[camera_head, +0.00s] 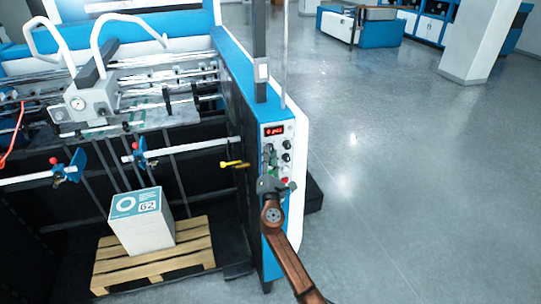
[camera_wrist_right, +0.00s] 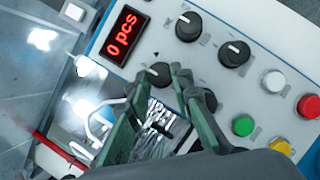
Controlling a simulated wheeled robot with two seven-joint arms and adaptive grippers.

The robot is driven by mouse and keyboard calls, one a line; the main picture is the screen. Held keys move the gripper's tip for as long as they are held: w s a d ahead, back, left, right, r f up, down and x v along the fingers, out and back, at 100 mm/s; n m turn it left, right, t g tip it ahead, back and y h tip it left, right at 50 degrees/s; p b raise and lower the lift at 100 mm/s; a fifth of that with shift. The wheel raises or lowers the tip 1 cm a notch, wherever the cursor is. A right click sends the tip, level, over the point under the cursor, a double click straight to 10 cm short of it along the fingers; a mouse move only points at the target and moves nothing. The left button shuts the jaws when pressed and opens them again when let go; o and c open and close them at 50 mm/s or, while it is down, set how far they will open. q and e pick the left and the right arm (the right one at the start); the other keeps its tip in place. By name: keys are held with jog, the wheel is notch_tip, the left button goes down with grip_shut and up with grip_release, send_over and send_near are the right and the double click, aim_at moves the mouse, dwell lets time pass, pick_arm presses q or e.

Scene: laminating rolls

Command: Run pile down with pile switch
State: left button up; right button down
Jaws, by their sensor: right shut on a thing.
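The pile (camera_head: 146,232), a white block with a teal and white printed top, stands on a wooden pallet (camera_head: 185,258) inside the machine. The control panel (camera_head: 287,142) is on the machine's near right post. My right gripper (camera_head: 268,152) is at this panel. In the right wrist view, its green fingers (camera_wrist_right: 168,78) are closed around a small black knob (camera_wrist_right: 154,75) below the red display, which I take for the pile switch. The fingers hide part of the knob, so its setting cannot be read. My left gripper is not in view.
The display (camera_wrist_right: 122,35) reads "0 pcs". Black dials (camera_wrist_right: 189,27) and white, red, green and yellow buttons (camera_wrist_right: 243,126) sit close to my right fingers. A yellow-handled lever (camera_head: 232,164) sticks out left of the panel. The grey floor (camera_head: 400,170) to the right is clear.

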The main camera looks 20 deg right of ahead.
jog(key=c, duration=1.7)
grip_release()
jog(key=v, duration=1.2)
jog(key=shift+r, duration=0.1)
